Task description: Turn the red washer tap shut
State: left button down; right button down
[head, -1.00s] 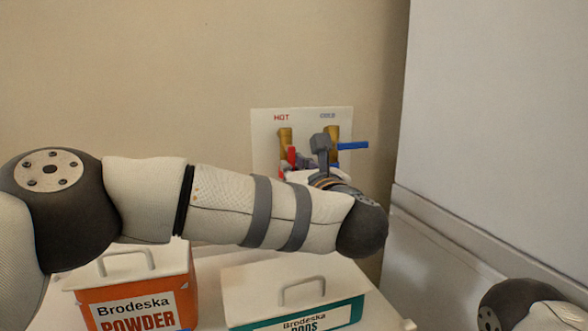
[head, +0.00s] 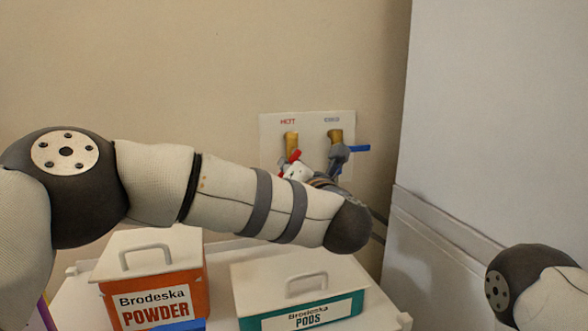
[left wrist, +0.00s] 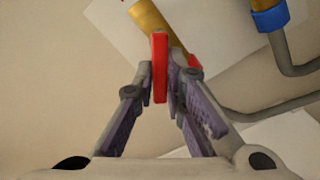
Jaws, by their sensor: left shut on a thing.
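The red washer tap handle (head: 295,156) sits below the brass valve under the HOT label on the white wall plate (head: 311,120). In the head view it leans, its top toward the right, and is partly hidden by my left gripper (head: 308,168). In the left wrist view the red handle (left wrist: 159,50) stands between the two fingers of my left gripper (left wrist: 163,74), which is shut on it. The brass hot valve (left wrist: 153,18) shows just behind the handle. My right gripper is out of view.
The blue tap handle (head: 352,148) points right under the COLD label, close to my left gripper. An orange powder box (head: 190,267) and a teal pods box (head: 250,322) stand below my left arm. A tall pale panel (head: 490,120) rises at right.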

pick_arm(q)
jog(key=m, duration=0.3)
jog(key=r+m, duration=0.1)
jog(key=m, duration=0.3)
jog(key=a+r+m, duration=0.1)
jog(key=m, duration=0.2)
jog(key=shift+s+a, duration=0.1)
jog(key=shift+s, duration=0.1)
jog(key=shift+r+m, duration=0.15)
jog(key=shift+m, duration=0.25)
jog(key=c, duration=1.6)
grip_release()
jog(key=shift+c, duration=0.2)
jog(key=v, duration=1.2)
